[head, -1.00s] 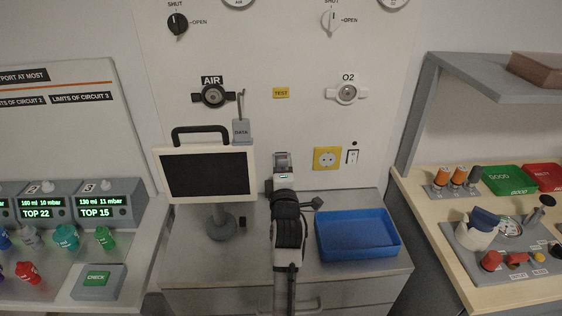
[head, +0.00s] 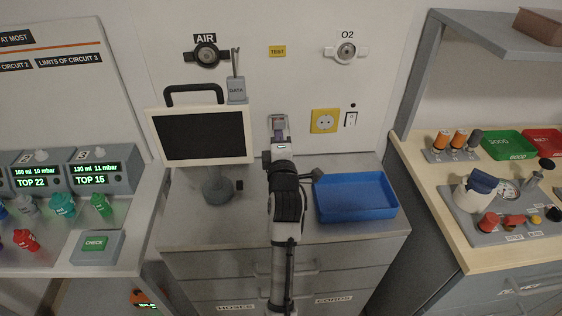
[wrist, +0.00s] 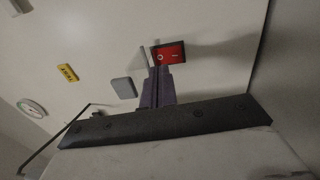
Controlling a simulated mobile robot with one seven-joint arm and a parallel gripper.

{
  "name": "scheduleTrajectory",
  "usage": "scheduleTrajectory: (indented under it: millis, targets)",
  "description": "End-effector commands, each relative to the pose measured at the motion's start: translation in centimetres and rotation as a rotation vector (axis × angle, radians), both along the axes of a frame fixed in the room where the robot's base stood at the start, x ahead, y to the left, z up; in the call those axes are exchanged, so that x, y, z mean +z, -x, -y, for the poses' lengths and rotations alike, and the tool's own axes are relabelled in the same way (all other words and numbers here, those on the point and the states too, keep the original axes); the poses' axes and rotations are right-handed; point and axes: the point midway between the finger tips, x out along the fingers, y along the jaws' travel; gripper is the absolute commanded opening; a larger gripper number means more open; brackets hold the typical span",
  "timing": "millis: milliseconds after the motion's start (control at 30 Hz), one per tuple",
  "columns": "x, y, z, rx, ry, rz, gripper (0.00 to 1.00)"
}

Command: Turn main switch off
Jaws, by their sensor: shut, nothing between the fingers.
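A red rocker switch (wrist: 169,53) in a dark frame shows on the pale wall panel in the wrist view. It carries a white ring mark on its left half and a bar mark on its right half. No name label for it is readable. My gripper (wrist: 157,71) is shut and empty, its purple-grey fingertips at the lower left edge of the switch, by the ring mark. I cannot tell whether they touch it. In the head view my gripper (head: 279,124) is at the panel below the TEST label, and no red switch is visible there.
A monitor (head: 201,135) stands left of my arm and a blue tray (head: 357,212) lies right of it on the grey cabinet. A yellow socket (head: 324,121) and a small wall switch (head: 351,119) are right of my gripper. Side benches hold several parts.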

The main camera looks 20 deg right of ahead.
Motion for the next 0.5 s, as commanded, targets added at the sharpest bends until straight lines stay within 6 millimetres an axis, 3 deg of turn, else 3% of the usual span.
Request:
scheduleTrajectory:
  millis: [300,500]
  targets:
    - [-1.3,7.0,-2.0,-0.001,0.000,0.002,0.00]
    - [-1.4,9.4,-2.7,0.000,0.001,0.002,0.00]
